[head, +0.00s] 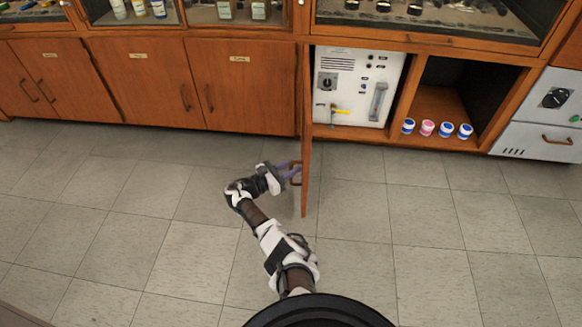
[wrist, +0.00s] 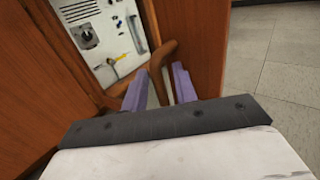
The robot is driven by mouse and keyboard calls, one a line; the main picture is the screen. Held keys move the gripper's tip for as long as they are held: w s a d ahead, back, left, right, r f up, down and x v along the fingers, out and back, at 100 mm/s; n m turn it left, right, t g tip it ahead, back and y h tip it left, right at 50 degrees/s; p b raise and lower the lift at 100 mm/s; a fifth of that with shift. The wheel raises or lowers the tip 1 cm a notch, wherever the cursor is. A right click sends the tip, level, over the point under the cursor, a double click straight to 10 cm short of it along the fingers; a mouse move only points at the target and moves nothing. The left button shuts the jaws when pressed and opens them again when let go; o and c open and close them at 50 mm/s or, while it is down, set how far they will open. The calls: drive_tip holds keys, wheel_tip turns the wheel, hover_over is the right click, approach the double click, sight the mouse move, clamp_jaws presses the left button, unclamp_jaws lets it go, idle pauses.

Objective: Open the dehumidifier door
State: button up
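The wooden door (head: 305,150) stands swung out from the cabinet, seen nearly edge-on in the head view. It also shows in the wrist view (wrist: 197,38). Behind it, the open bay holds a white dehumidifier unit (head: 345,75), also in the wrist view (wrist: 93,33). My gripper (head: 288,171) is at the brown curved handle (head: 297,170) on the door's left side. In the wrist view its purple fingers (wrist: 160,88) are apart, with the handle (wrist: 166,54) between them. A pale gap shows beside the right finger. Contact with the handle cannot be made out.
A shelf right of the bay holds several blue and pink lidded jars (head: 427,128). Closed wooden cupboards (head: 150,82) line the wall at left. A grey appliance (head: 545,115) stands at far right. The tiled floor (head: 400,215) is clear around the door.

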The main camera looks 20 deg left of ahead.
drive_tip(key=p+v, duration=0.1)
drive_tip(key=v, duration=1.2)
drive_tip(key=shift+s+a+p, duration=0.25)
drive_tip(key=shift+s+p, duration=0.05)
drive_tip(key=shift+p, duration=0.05)
